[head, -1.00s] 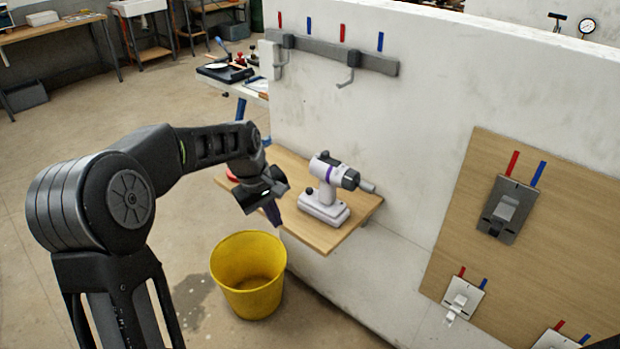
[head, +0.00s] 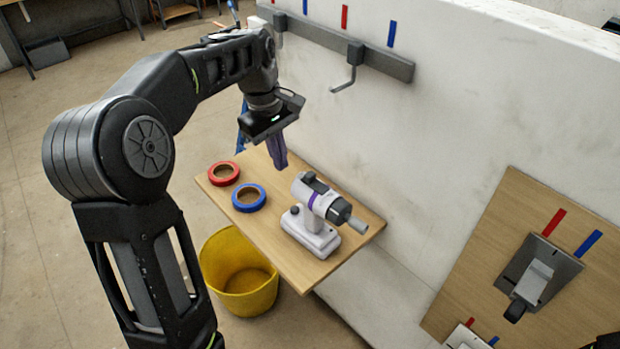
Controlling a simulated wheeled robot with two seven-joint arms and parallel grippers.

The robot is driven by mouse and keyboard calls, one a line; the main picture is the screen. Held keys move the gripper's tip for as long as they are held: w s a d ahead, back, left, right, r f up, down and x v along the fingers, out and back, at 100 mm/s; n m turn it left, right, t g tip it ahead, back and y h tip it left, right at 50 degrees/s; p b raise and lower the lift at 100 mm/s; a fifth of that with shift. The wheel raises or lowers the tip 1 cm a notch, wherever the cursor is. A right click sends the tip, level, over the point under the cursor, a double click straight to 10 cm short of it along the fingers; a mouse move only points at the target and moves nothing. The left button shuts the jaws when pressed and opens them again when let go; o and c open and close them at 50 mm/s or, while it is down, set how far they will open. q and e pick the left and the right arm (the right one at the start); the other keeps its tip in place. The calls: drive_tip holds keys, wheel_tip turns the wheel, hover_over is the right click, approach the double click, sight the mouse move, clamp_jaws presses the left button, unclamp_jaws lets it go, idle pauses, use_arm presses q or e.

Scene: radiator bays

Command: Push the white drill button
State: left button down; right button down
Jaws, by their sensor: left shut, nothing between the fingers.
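The white drill (head: 315,215) with a purple band and grey chuck stands upright on a wooden wall shelf (head: 262,237). Its chuck points right toward the shelf's right corner. A small dark knob (head: 294,210) shows on the left of its base; I cannot make out a white button on it. My left gripper (head: 278,152) is shut and empty, pointing down above the back of the shelf, up and left of the drill and apart from it.
A red tape roll (head: 224,174) and a blue tape roll (head: 249,198) lie on the shelf left of the drill. A yellow bucket (head: 238,275) stands below. A hook rail (head: 345,51) and a wooden panel (head: 478,265) with metal brackets are on the white wall.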

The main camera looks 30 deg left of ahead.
sight(294, 208)
use_arm(q)
drive_tip(key=shift+w+r, duration=0.1)
drive_tip(key=shift+w, duration=0.05)
idle(0.3)
drive_tip(key=f, duration=0.4)
drive_tip(key=d+f+p, duration=0.1)
drive_tip(key=f, duration=0.4)
drive_tip(key=w+f, duration=0.1)
drive_tip(key=f, duration=0.3)
drive_tip(key=shift+d+f+p, duration=0.3)
drive_tip(key=shift+f+p, duration=0.05)
drive_tip(key=shift+f, duration=0.05)
